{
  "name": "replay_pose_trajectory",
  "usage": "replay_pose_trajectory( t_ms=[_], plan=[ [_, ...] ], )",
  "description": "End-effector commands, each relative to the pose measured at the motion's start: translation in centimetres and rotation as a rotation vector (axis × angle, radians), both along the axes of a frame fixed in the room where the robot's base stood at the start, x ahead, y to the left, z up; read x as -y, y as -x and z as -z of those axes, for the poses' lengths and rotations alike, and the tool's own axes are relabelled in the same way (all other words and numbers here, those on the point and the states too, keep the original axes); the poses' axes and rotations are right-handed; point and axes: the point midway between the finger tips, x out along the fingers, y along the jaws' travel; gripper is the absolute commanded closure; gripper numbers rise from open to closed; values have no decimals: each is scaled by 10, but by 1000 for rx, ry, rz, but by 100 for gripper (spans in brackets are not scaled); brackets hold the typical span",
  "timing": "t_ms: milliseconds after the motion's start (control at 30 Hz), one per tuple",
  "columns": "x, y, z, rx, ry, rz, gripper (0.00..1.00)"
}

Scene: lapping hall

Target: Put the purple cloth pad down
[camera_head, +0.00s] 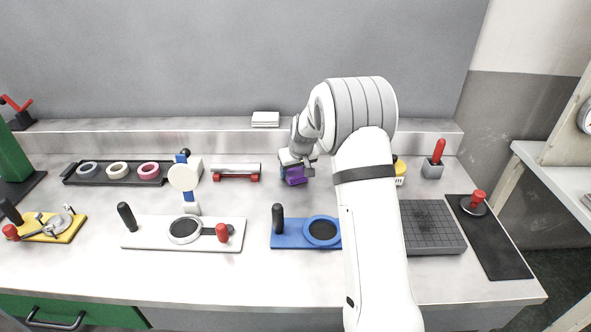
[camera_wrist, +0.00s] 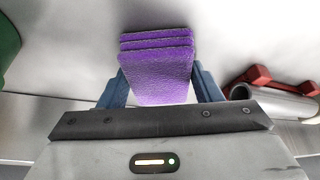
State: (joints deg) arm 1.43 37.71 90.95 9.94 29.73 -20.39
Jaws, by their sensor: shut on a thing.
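The purple cloth pad (camera_wrist: 158,75) is between the two blue fingers of my gripper (camera_wrist: 160,85) in the wrist view. Stepped purple edges show at its far end, like stacked layers. In the head view the purple pad (camera_head: 296,175) shows under my gripper (camera_head: 295,165), near the back of the bench, left of my arm. My gripper is shut on the pad. I cannot tell whether the pad touches the bench top. My arm hides part of the bench to the right of the gripper.
A roller on a red stand (camera_head: 236,171) lies to the left; it also shows in the wrist view (camera_wrist: 275,100). A blue board (camera_head: 290,240) and a white board (camera_head: 160,235) lie in front. A grey gridded plate (camera_head: 430,228) is right. Bare bench (camera_head: 262,196) lies around the pad.

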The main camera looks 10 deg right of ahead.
Motion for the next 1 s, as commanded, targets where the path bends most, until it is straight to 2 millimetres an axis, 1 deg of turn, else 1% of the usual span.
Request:
replay_pose_trajectory(
  t_ms=[133,167,400,433,633,767,867,1000],
  plan=[
    [0,0,3,0,0,-1,63],
    [0,0,3,0,0,-1,41],
    [-1,0,2,0,0,-1,21],
    [-1,0,2,0,0,-1,20],
    [-1,0,1,0,0,-1,20],
    [-1,1,-5,2,0,-2,20],
    [0,6,-18,4,0,-2,20],
    [3,17,-47,4,1,-1,20]
  ],
)
